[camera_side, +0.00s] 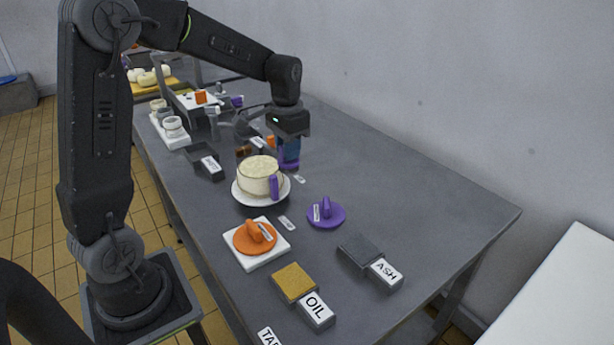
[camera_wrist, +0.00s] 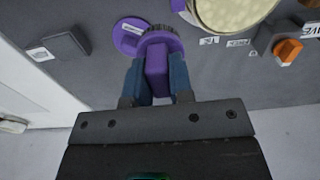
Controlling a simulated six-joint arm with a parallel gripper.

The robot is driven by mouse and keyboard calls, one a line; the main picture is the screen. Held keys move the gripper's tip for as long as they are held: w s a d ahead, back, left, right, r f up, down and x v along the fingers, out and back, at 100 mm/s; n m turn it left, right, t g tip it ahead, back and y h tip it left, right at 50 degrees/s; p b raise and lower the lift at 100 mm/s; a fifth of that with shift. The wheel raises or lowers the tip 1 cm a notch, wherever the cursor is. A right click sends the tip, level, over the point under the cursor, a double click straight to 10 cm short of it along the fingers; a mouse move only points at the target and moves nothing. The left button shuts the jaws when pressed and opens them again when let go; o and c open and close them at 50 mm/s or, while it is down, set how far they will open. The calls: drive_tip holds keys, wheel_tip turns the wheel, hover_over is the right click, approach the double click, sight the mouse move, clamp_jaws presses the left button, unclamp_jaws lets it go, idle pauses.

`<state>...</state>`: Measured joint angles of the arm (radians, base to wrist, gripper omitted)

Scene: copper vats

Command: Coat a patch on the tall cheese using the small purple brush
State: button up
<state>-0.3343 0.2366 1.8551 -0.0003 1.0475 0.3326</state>
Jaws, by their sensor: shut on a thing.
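My gripper (camera_side: 288,152) is shut on a purple brush (camera_wrist: 157,62), its blue fingers on both sides of the handle in the wrist view. The brush's round head with dark bristles points away from the gripper. The tall cheese (camera_side: 258,176) is a pale cream cylinder on a white plate (camera_side: 243,199); its edge shows at the top of the wrist view (camera_wrist: 230,14). The gripper is behind and right of the cheese in the side view, apart from it as far as I can tell. An upright purple piece (camera_side: 274,188) shows at the cheese's front side.
A purple disc with a handle (camera_side: 332,217) lies in front of the cheese. An orange one (camera_side: 255,237) sits on a white board. OIL (camera_side: 317,309) and ASH (camera_side: 385,272) blocks stand at the front. Jars and trays crowd the far end. The table's right side is clear.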

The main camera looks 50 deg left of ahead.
drive_tip(key=s+a+r, duration=0.3)
drive_tip(key=a+r, duration=0.2)
drive_tip(key=a, duration=0.1)
drive_tip(key=shift+f, duration=3.9)
drive_tip(key=shift+a+f, duration=0.2)
drive_tip(key=shift+a, duration=0.35)
drive_tip(key=shift+a+f, duration=0.15)
drive_tip(key=shift+a, duration=0.4)
clamp_jaws()
drive_tip(key=shift+a, duration=2.6)
drive_tip(key=shift+w+d, duration=0.1)
drive_tip(key=shift+d, duration=3.5)
drive_tip(key=shift+a, duration=3.55)
drive_tip(key=shift+d, duration=3.5)
drive_tip(key=shift+d+r, duration=0.15)
drive_tip(key=shift+r, duration=0.05)
wheel_tip(320, 180, up, 8)
